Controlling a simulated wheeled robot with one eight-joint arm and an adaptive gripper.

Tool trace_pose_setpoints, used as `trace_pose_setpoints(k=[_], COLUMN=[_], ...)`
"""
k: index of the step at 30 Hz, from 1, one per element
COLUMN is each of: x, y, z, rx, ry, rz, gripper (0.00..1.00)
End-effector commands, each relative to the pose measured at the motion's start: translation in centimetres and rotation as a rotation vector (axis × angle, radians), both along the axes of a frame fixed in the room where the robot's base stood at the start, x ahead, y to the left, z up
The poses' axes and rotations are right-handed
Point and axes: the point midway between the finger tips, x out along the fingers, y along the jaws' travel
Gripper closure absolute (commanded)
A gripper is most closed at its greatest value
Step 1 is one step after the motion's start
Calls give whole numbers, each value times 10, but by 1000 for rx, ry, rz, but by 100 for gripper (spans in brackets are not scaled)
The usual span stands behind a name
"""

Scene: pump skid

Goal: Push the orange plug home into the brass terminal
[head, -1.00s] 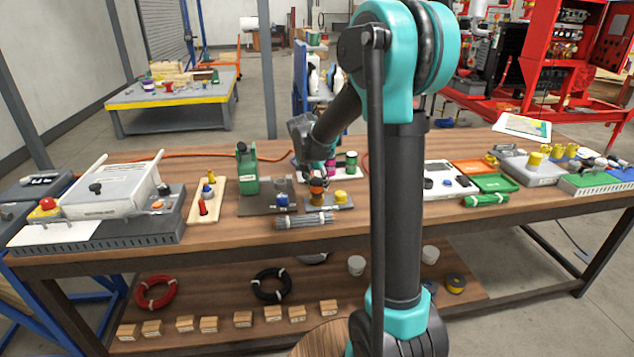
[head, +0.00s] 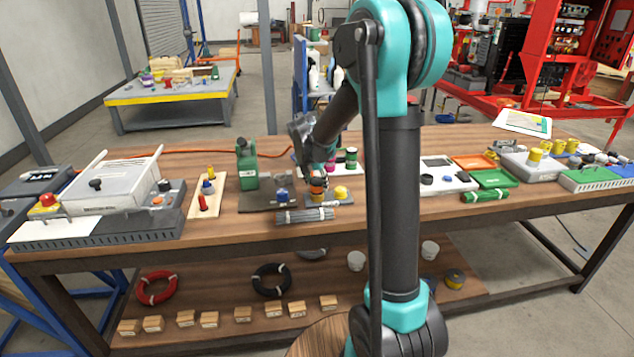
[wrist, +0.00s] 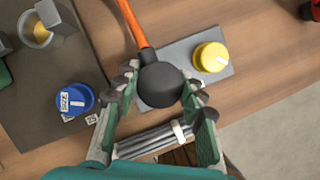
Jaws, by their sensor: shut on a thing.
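The orange plug (head: 317,190) stands under my gripper in the head view, on a grey plate beside a yellow knob. In the wrist view its round black back (wrist: 160,85) sits between the fingertips, and an orange cable (wrist: 132,22) runs away from it. My gripper (wrist: 158,92) is shut on the plug, and it also shows in the head view (head: 318,178). The brass terminal is hidden beneath the plug and fingers, so I cannot tell how deep the plug sits.
The yellow knob (wrist: 210,56) is close on the right of the plug. A blue knob (wrist: 75,99) on a dark plate is on the left. A bundle of grey rods (wrist: 150,142) lies just in front.

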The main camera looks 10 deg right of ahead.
Motion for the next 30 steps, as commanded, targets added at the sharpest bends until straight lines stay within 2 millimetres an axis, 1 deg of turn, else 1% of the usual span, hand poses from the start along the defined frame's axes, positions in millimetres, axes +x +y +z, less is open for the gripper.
trace_pose_setpoints(k=[7,13,14,18,19,27,30], x=[0,0,0,0,0,0,-1], y=[0,0,0,0,0,0,1], z=[-5,-4,-4,-4,-4,-4,0], rx=[0,0,0,0,0,0,0], ry=[0,0,0,0,0,0,0], rz=[0,0,0,0,0,0,0], gripper=[95,95,57,39,36,36,36])
